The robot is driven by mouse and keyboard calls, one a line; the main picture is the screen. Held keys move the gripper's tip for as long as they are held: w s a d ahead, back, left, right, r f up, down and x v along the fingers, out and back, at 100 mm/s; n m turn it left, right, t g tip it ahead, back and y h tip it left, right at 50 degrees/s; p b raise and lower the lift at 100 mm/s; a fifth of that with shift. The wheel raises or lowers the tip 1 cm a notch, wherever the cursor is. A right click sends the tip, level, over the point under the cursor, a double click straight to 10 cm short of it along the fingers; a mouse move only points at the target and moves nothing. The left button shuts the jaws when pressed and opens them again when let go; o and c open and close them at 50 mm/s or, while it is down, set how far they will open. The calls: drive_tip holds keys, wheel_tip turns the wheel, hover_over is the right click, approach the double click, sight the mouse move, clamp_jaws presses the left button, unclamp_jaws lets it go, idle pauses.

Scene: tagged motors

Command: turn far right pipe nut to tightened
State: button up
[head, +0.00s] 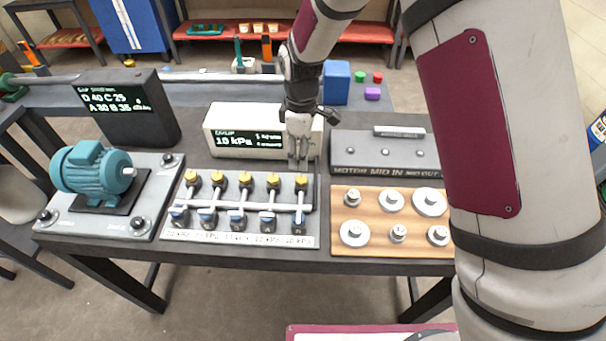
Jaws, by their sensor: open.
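The grey pipe board (176,234) carries a row of gold pipe nuts on white pipes, with blue-handled valves below them. The far right pipe nut (301,182) sits at the top of the rightmost pipe. My gripper (298,166) points down just above and behind this nut, with its fingers open. The fingertips are close to the nut, but I cannot tell whether they touch it. Nothing shows between the fingers.
A white gauge box (226,122) reading 10 kPa stands behind the nuts, partly covered by my gripper. A teal motor (92,172) is at left. A wooden weight board (375,210) and grey labelled block (375,155) are at right, partly hidden by my arm.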

sight(302, 179)
wheel_tip(302, 179, down, 9)
drive_tip(key=shift+f+p, duration=0.1)
drive_tip(key=shift+p, duration=0.45)
clamp_jaws()
